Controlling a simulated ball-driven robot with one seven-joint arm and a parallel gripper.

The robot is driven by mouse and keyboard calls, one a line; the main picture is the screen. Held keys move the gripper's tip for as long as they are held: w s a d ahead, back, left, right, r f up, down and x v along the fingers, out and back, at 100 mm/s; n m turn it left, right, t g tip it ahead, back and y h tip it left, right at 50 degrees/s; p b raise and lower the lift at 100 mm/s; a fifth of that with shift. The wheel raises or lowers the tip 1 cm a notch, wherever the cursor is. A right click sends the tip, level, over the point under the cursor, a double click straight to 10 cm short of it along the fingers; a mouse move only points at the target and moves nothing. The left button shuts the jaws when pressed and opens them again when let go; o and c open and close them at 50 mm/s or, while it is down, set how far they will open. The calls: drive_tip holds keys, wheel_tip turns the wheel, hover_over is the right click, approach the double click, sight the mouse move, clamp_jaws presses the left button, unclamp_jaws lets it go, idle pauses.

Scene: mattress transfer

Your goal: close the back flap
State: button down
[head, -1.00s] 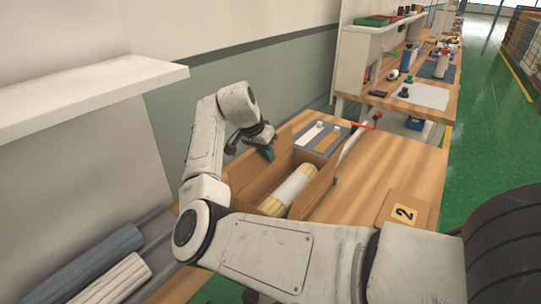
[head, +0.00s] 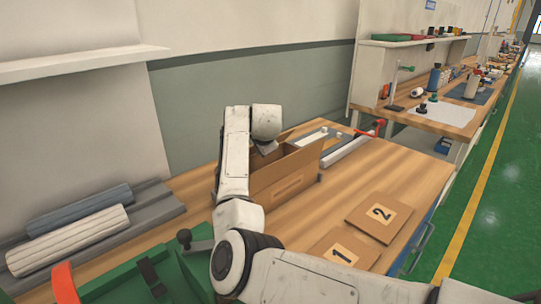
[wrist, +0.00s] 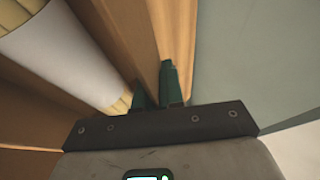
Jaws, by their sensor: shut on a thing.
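The cardboard box (head: 288,184) stands on the wooden table, partly behind my arm, with its front flap upright. In the wrist view my gripper (wrist: 154,84) has its green fingers on either side of a brown cardboard panel (wrist: 134,34), which appears to be the back flap, and is shut on it. The flap looks raised. A rolled mattress (wrist: 58,48) with a white wrap and pale yellow ends lies inside the box, to the left of the fingers. In the head view the fingertips and most of the back flap are hidden by my arm.
Cardboard panels marked 1 (head: 343,255) and 2 (head: 381,215) lie flat at the table's front right. A grey tray (head: 160,208) with two rolls is at left. A green case (head: 150,278) is in front.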

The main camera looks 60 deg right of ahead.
drive_tip(key=shift+s+f+t+h+b, duration=0.35)
drive_tip(key=shift+t+b, duration=0.2)
drive_tip(key=shift+t, duration=0.45)
drive_tip(key=shift+s+m, duration=0.1)
drive_tip(key=shift+m, duration=0.2)
drive_tip(key=c, duration=1.3)
unclamp_jaws()
drive_tip(key=shift+c, duration=0.2)
drive_tip(key=shift+r, duration=0.1)
